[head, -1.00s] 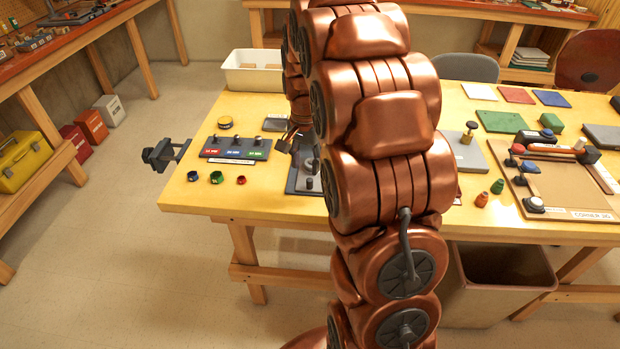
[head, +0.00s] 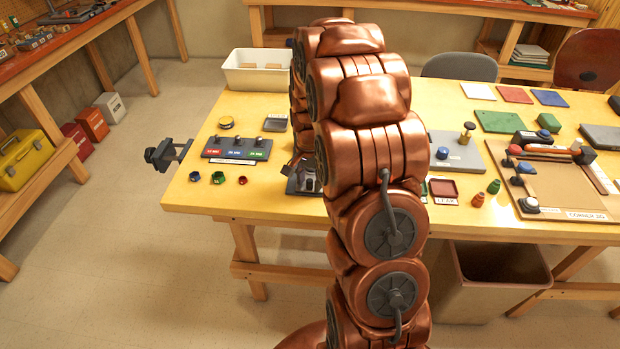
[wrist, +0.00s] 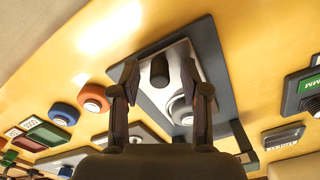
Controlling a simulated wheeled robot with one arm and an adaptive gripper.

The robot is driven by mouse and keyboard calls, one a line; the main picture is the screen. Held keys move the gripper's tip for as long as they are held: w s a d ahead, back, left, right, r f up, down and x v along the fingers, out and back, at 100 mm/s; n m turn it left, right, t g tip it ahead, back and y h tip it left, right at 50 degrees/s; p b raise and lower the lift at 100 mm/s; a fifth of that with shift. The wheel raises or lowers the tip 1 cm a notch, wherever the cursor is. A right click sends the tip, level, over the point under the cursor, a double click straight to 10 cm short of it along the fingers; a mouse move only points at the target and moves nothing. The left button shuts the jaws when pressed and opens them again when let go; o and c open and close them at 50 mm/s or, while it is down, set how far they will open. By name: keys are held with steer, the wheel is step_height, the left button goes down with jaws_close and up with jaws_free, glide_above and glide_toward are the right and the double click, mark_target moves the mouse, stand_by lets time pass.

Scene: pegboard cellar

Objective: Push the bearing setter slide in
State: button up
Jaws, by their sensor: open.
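The bearing setter (wrist: 215,60) appears in the wrist view as a dark plate with a pale metal slide part (wrist: 190,60), a black upright knob (wrist: 158,70) and a pale round piece (wrist: 180,110). My gripper (wrist: 161,82) is open above it, one finger on each side of the knob in the picture; I cannot tell whether either touches. In the head view the bearing setter (head: 297,187) sits near the table's front edge, largely hidden by my arm. How far in the slide is cannot be told.
A panel with red, blue and green labels (head: 237,149) stands to the left, with small coloured cups (head: 219,177) in front. A red tray (head: 443,188) and small orange and green pieces (head: 477,200) lie to the right. A vise-like clamp (head: 166,154) juts from the left edge.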

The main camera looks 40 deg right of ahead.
jaws_close()
stand_by(0.4)
stand_by(0.4)
